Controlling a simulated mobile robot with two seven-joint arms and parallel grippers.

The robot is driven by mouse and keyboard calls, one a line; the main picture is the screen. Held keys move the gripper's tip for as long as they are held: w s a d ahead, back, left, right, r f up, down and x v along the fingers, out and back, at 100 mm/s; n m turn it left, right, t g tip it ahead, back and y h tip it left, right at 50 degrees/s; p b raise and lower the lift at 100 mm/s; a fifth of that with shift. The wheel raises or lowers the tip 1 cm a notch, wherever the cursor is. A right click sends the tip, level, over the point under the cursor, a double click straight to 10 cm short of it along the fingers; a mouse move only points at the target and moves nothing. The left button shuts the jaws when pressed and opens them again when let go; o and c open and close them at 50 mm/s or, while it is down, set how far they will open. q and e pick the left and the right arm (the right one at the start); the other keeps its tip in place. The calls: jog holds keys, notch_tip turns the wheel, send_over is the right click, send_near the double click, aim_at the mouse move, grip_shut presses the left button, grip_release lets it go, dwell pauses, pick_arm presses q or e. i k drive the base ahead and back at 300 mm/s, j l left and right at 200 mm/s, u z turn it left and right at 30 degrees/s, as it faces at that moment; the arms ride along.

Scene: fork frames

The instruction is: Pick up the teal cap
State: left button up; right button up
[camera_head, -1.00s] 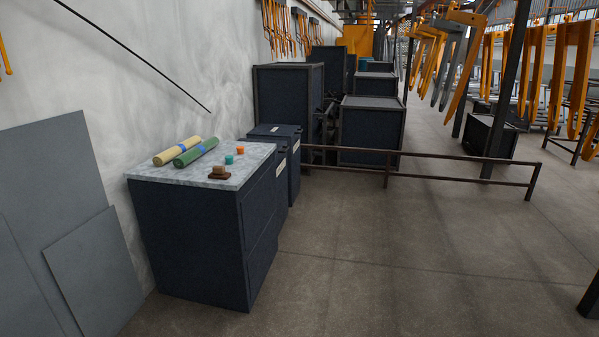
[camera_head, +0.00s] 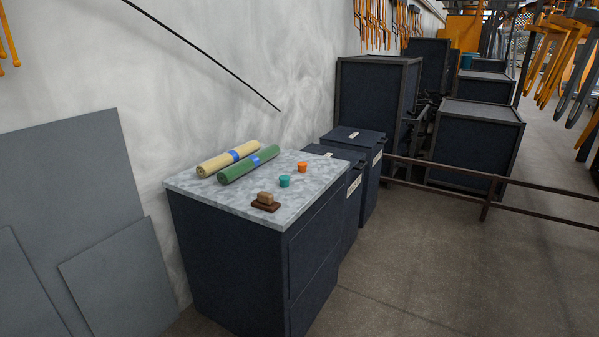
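The teal cap (camera_head: 284,181) is a small round cap standing on the marble-patterned top of a dark blue cabinet (camera_head: 238,262). An orange cap (camera_head: 302,167) stands just behind it to the right. A green roll (camera_head: 236,172) with a blue band lies to its left, and a yellow roll (camera_head: 214,165) lies behind the green one. A brown block on a dark base (camera_head: 265,202) sits in front of the teal cap, near the front edge of the top. Neither of my grippers is in view.
Dark bins (camera_head: 368,147) stand right behind the cabinet along the wall. A brown rail (camera_head: 544,210) runs across the right side. Grey panels (camera_head: 72,190) lean on the wall at the left. The concrete floor (camera_head: 400,285) at front right is clear.

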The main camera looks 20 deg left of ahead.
aim_at(283, 180)
jog(key=i+u, duration=0.15)
jog(key=i, duration=0.35)
jog(key=i+l+u, duration=0.1)
jog(key=i, duration=0.35)
jog(key=i+l+u, duration=0.15)
jog(key=i, duration=0.3)
